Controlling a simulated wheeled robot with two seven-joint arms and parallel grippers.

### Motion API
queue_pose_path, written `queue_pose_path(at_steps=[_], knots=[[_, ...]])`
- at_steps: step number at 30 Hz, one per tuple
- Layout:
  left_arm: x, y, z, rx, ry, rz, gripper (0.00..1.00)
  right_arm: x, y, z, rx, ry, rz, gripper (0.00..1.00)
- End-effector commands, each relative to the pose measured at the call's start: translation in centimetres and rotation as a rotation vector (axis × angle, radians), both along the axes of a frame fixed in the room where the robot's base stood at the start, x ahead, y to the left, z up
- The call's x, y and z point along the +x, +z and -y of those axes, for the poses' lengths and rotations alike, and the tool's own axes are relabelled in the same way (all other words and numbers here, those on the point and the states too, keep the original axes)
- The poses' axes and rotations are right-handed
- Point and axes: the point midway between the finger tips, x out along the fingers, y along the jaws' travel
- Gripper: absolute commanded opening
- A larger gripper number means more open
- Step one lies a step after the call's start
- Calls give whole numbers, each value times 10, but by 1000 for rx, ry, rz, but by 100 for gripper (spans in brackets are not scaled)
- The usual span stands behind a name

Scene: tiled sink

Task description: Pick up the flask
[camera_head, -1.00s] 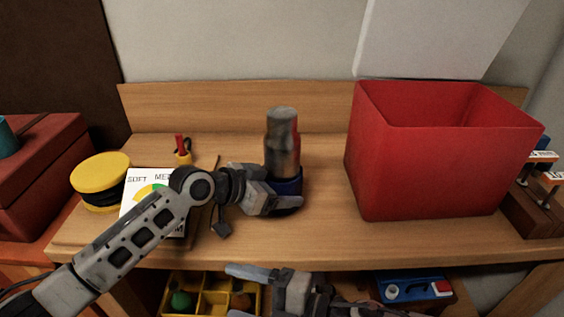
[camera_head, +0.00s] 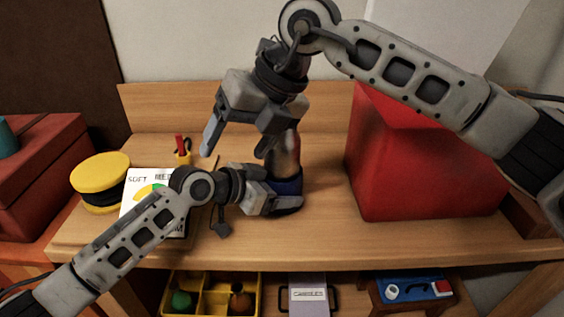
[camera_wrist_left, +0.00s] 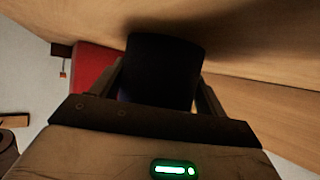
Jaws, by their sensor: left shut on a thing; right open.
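The flask (camera_head: 293,160) stands upright on the wooden bench, with a metallic upper body and a dark blue lower part. My left gripper (camera_head: 285,199) is shut on the flask's blue lower part, low near the bench top. In the left wrist view the dark lower part of the flask (camera_wrist_left: 163,70) sits between the two fingers. My right gripper (camera_head: 236,150) is open and empty, fingers pointing down, to the left of the flask's top. Its hand and one finger cover the top and part of the flask's left side.
A large red bin (camera_head: 400,185) stands to the right, partly behind my right arm. A yellow round object (camera_head: 101,175), a white card (camera_head: 140,185) and a small red-handled item (camera_head: 180,145) lie to the left. A yellow divided tray (camera_head: 212,285) sits on the shelf below.

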Motion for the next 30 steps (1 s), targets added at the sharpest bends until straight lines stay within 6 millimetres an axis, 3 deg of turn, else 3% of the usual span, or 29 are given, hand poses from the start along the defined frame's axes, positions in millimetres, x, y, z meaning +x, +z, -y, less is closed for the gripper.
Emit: queue_pose_path(at_steps=[1, 4, 7, 10, 13, 21, 30], knots=[[0, 0, 0, 1, 1, 0, 61, 15, 25, 12, -84, -62, 58, 74], [0, -1, 0, 1, 1, 0, 61, 32, 61, 37, -217, -186, 133, 74], [0, -1, 0, 1, 1, 0, 61, 40, 88, 54, -298, -283, 178, 74], [0, -1, 0, 1, 1, 0, 61, 44, 100, 64, -340, -339, 198, 74], [0, 0, 0, 1, 1, 0, 61, 48, 95, 67, -356, -358, 203, 74], [0, 0, 0, 1, 1, 0, 61, 65, 53, 63, -355, -354, 203, 74], [0, 0, 0, 1, 1, 0, 61, 73, 34, 62, -355, -354, 203, 74]])
